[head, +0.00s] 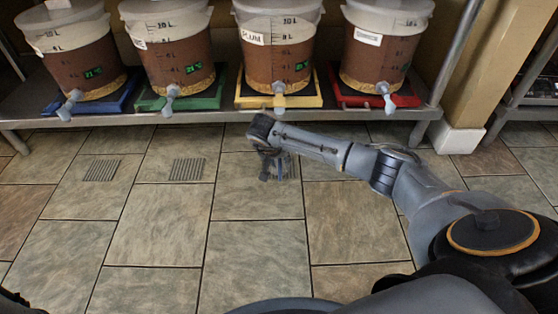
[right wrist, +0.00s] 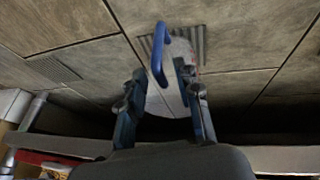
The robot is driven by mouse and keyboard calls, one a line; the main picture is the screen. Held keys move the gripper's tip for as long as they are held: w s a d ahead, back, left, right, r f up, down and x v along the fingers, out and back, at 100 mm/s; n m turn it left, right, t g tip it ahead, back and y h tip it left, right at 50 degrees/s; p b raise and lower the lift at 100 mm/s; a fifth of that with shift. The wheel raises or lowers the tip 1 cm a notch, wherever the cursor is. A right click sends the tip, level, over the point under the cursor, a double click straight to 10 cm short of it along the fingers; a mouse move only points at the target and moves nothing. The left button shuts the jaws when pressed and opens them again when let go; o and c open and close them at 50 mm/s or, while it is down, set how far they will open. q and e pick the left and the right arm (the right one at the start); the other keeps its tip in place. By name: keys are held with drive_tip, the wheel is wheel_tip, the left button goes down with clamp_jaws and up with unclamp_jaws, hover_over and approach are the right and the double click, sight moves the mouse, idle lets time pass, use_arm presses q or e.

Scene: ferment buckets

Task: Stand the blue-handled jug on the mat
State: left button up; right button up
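The blue-handled jug (right wrist: 162,100) shows in the right wrist view as a pale body with a blue handle. It lies between the two fingers of my right gripper (right wrist: 165,85). The fingers are apart, one on each side of the jug, and I cannot tell whether they press on it. In the head view my right gripper (head: 272,163) hangs low in front of the yellow stand and hides most of the jug. A grey ribbed floor patch (right wrist: 198,42), which may be the mat, shows behind the handle.
Several buckets of brown liquid with taps stand on blue (head: 115,99), green (head: 207,100), yellow (head: 310,100) and red (head: 402,100) stands on a low metal shelf (head: 340,115). Two more ribbed patches (head: 101,170) (head: 187,169) lie on the tiles. The front floor is clear.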

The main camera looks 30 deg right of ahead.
drive_tip(key=p+v, duration=0.9)
drive_tip(key=v, duration=0.3)
drive_tip(key=shift+r, duration=0.15)
